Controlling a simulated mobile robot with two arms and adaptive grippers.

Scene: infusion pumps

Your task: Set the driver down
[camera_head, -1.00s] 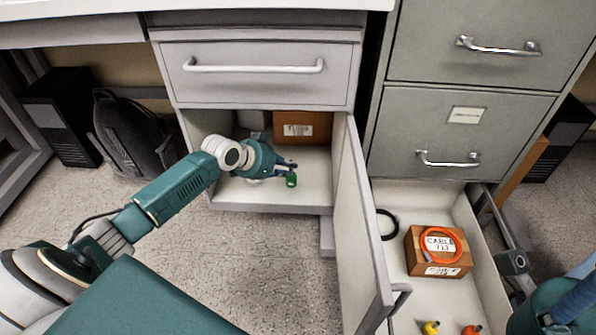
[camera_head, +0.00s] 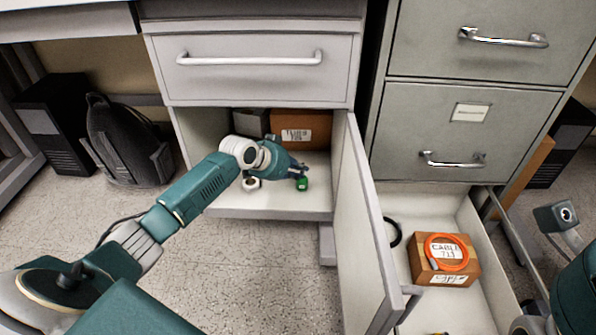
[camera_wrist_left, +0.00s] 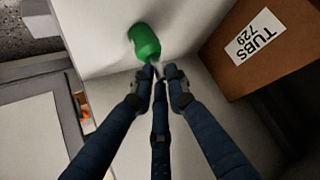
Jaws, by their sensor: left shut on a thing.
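The driver has a green handle (camera_head: 302,184) and is inside the open lower cabinet. My left gripper (camera_head: 296,172) reaches in from the left and is shut on it. In the left wrist view the green handle (camera_wrist_left: 144,41) sticks out beyond the fingertips (camera_wrist_left: 162,76), with a short thin shaft between the fingers. The handle appears close to the white shelf (camera_head: 275,203), but I cannot tell whether it touches. Of my right arm, only a part shows at the lower right edge of the head view; its gripper fingers do not show clearly.
A brown box labelled TUBS 729 (camera_head: 303,130) stands at the back of the cabinet, beside a grey box (camera_head: 251,122). A white roll-like item (camera_head: 251,184) lies near my wrist. The open door (camera_head: 362,225) bounds the right side. An open drawer holds a CABLE box (camera_head: 446,274).

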